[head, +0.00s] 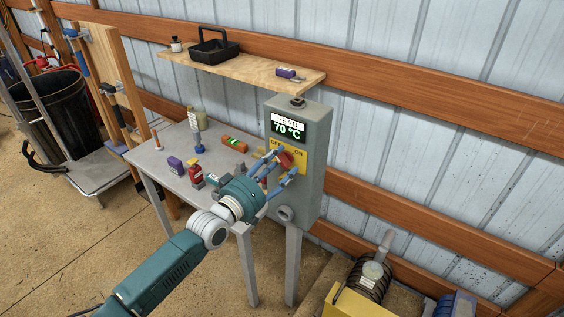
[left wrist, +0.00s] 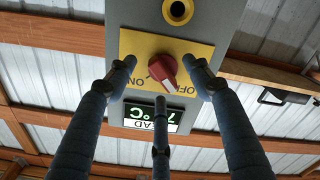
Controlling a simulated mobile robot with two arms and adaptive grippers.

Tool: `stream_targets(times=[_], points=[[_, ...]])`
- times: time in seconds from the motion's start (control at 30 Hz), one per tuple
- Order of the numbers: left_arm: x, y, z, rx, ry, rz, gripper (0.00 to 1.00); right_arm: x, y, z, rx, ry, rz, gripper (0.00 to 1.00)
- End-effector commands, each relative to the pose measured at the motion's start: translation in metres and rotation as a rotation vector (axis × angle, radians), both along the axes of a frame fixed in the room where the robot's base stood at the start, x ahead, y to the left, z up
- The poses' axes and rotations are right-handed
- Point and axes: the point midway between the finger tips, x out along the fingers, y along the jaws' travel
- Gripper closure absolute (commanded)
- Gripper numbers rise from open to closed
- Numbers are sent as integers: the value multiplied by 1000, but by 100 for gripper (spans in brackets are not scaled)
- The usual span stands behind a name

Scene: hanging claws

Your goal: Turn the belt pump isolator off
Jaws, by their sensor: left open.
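The isolator is a red rotary knob (head: 286,160) on a yellow plate (head: 303,156) marked OFF and ON, on the front of a tall grey box (head: 316,125). My right gripper is out of view.
The box has a display (head: 288,129) reading 70 °C. A grey table (head: 150,157) with several small items stands left of it. A wooden shelf (head: 250,75) holding a black tray (head: 214,50) is above. A yellow machine (head: 355,303) sits at lower right.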

Motion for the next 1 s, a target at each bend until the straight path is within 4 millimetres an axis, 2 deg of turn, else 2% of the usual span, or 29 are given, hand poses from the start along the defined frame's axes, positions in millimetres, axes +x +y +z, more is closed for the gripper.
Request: stream_targets(times=[0.17,0.8,1.0], points=[[-4,3,1,1,0,1,49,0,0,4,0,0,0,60],[-45,33,2,2,-2,0,49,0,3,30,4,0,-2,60],[-49,36,1,2,-3,0,49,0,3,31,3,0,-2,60]])
